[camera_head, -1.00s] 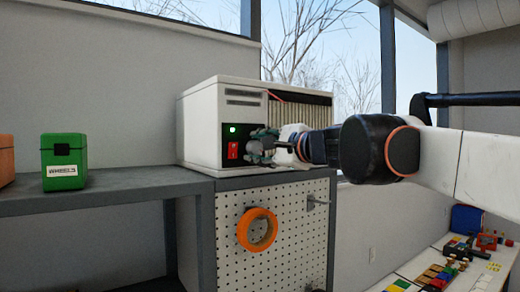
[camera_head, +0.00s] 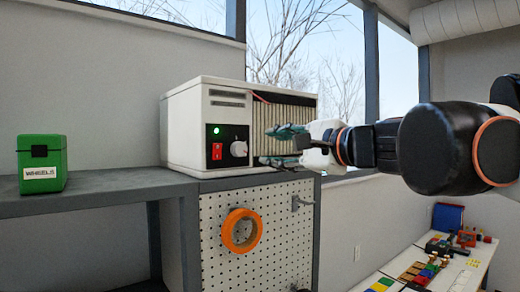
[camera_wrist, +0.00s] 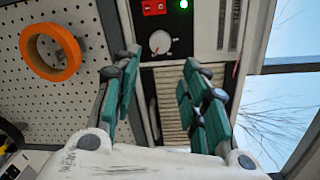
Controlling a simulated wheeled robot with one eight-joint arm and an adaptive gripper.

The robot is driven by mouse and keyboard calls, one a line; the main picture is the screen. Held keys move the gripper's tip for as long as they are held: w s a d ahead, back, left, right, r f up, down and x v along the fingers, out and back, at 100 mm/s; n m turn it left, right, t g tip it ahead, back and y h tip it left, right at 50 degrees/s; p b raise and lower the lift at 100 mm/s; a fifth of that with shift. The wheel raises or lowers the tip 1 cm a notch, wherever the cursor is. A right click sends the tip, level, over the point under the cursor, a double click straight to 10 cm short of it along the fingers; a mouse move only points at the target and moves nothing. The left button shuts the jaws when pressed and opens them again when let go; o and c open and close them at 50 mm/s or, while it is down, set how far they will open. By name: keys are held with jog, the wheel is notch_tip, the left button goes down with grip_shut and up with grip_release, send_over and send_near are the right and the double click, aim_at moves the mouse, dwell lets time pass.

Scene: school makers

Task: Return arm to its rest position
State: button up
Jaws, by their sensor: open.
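My gripper (camera_head: 285,146) is open and empty, with its teal fingers spread one above the other in the head view. It is in front of the right part of the white machine (camera_head: 182,132), apart from its knob (camera_head: 238,148). The machine has a lit green light (camera_head: 216,130) and a red switch (camera_head: 216,151). In the wrist view the fingers of my gripper (camera_wrist: 155,90) are wide apart, and the knob (camera_wrist: 160,42) shows beyond the gap between them.
The machine stands on a grey shelf (camera_head: 100,195) with a green box (camera_head: 41,163) labelled WHEELS at left. Below the machine is a pegboard (camera_head: 275,230) with an orange tape roll (camera_head: 241,230). A low table (camera_head: 375,275) with coloured blocks is at lower right.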

jog(key=shift+f, duration=0.1)
jog(key=s+f+n+g+h+b, duration=0.1)
jog(key=s+f+n+b, duration=0.3)
jog(key=f, duration=0.7)
jog(key=s+f+n+g+b, duration=0.15)
jog(key=f+b, duration=0.35)
jog(key=f, duration=0.5)
jog(key=s+d+f+n+g+h+b, duration=0.1)
jog(key=s+d+f+n+h+b, duration=0.2)
jog(key=f, duration=1.4)
jog(key=s+d+f+n+g+h+b, duration=0.2)
jog(key=s+d+f+b, duration=0.3)
jog(key=f+b, duration=0.6)
jog(key=s+d+f+n+g+h+b, duration=0.1)
jog(key=s+d+f+n+h+b, duration=0.3)
jog(key=f, duration=2.1)
jog(key=s+b, duration=0.3)
jog(key=shift+s+d, duration=0.2)
jog(key=shift+s, duration=0.1)
jog(key=shift+f, duration=0.1)
